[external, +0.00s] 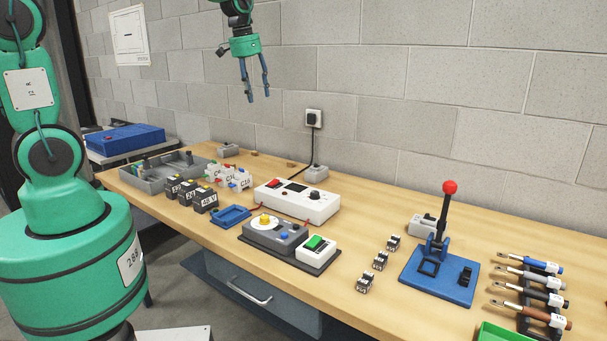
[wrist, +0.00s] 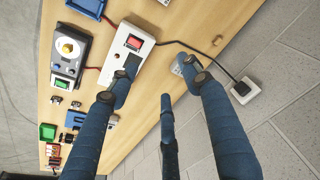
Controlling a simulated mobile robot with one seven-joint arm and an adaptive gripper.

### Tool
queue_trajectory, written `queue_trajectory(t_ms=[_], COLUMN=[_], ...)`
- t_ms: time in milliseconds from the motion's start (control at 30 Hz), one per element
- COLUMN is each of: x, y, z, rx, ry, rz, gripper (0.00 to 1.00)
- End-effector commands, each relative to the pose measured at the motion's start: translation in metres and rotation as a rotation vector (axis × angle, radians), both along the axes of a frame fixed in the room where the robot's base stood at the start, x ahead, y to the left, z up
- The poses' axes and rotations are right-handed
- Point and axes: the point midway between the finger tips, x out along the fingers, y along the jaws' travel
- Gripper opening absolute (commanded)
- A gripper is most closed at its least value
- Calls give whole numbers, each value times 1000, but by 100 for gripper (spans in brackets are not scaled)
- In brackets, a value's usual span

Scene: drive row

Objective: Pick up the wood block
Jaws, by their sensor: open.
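A small brown block (external: 254,153), which looks like the wood block, lies on the bench near the wall in the external view. A small brown piece also shows near the bench's wall edge in the wrist view (wrist: 217,40); it is too small to make out detail. My gripper (external: 258,95) hangs high above the back of the bench, pointing down, with its fingers spread and nothing between them. In the wrist view my gripper (wrist: 160,72) has its fingers apart, and the brown piece lies beyond them to the upper right, not touching.
A white control box (external: 297,201) stands mid-bench. A black cord runs from the wall socket (external: 314,118) past a small grey box (external: 316,172). A grey tray (external: 160,171) is at the left. A blue lever press (external: 438,270) stands at the right. The bench's back strip has some free room.

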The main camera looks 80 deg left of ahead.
Motion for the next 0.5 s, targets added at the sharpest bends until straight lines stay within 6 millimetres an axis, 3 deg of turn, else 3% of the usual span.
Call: queue_trajectory(t_ms=[33, 267, 500], x=[-1, -13, -46], y=[21, 110, 200], z=[-11, -59, -120], rx=[-9, -41, -80], ry=[13, 54, 92], rz=[25, 115, 210], gripper=[48, 48, 48])
